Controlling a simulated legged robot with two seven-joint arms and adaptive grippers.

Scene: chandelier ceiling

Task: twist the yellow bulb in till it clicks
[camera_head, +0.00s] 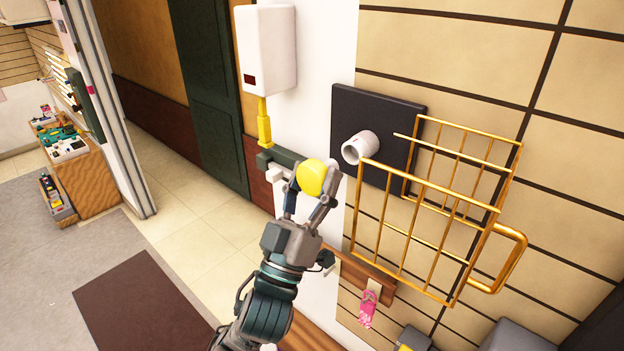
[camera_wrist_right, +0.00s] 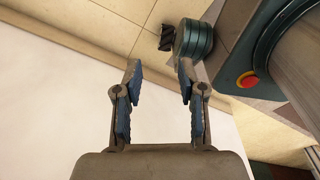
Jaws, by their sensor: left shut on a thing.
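The yellow bulb (camera_head: 310,177) is held in my left gripper (camera_head: 312,190) in the head view, with the fingers shut around it. A white cylindrical socket (camera_head: 358,147) sticks out from a black square plate (camera_head: 345,105) on the wall. The bulb is to the left of the socket and a little lower in the picture, apart from it. The bulb's base is hidden from this side. My right gripper (camera_wrist_right: 157,85) is open and empty in the right wrist view, and it is out of the head view.
A gold wire basket (camera_head: 430,230) with an open gate juts out just right of the socket. A white box (camera_head: 266,48) with a yellow part (camera_head: 264,125) hangs at upper left. A pink tag (camera_head: 368,308) hangs from a wooden rail below.

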